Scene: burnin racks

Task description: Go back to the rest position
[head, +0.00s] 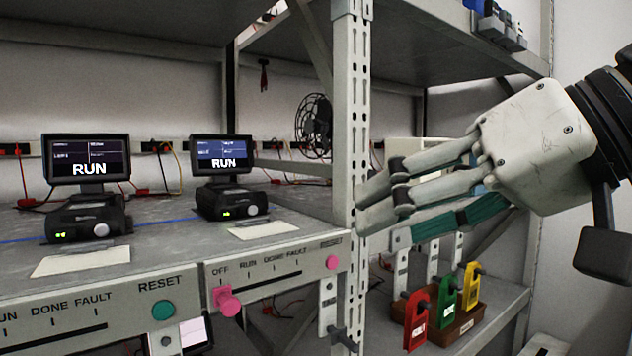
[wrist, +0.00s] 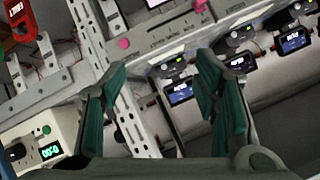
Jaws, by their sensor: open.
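My gripper (head: 385,213) reaches in from the right in the head view, its fingers pointing left in front of the perforated rack upright. Its fingers are spread and nothing is between them. In the wrist view, my gripper (wrist: 160,68) shows two teal-padded fingers standing apart, with the rack shelf and its panel seen beyond the gap. I cannot tell how far the fingertips are from the upright.
Two monitors reading RUN, left (head: 87,158) and right (head: 222,155), stand on the left shelf. A pink slider knob (head: 228,301) and green reset button (head: 163,310) are on its front panels. Red (head: 417,320), green and yellow tags stand in a brown tray below my gripper.

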